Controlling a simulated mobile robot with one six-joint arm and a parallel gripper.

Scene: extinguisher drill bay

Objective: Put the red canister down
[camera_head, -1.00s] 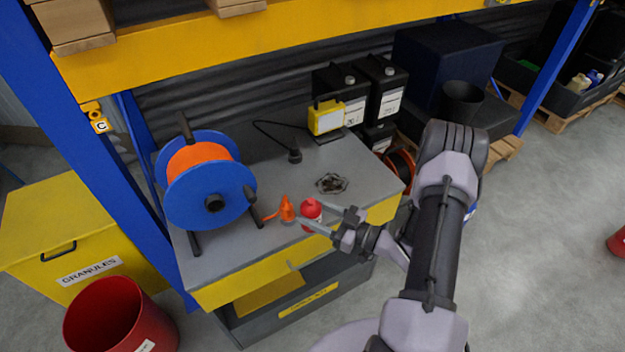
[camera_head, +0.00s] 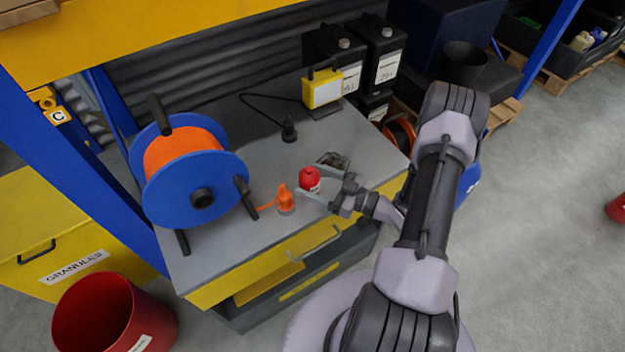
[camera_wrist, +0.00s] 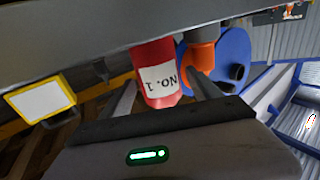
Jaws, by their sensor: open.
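The red canister (camera_head: 309,180) has a white label and stands upright on the grey bench top (camera_head: 262,150), beside an orange nozzle-like object (camera_head: 286,203). My gripper (camera_head: 308,180) is open, with one finger on each side of the canister. In the wrist view, which sees the scene upside down, the canister (camera_wrist: 153,72) is between the spread fingers (camera_wrist: 165,92). A gap shows on its right side there; on its left the finger is close, and I cannot tell whether it touches. The canister's base seems to meet the bench.
A blue reel with orange hose (camera_head: 188,170) stands to the left on the bench. A dark ring-shaped item (camera_head: 334,160) lies just behind my fingers. A yellow lamp (camera_head: 322,88) and a black plug (camera_head: 289,131) are farther back. A yellow shelf beam (camera_head: 150,40) crosses above.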

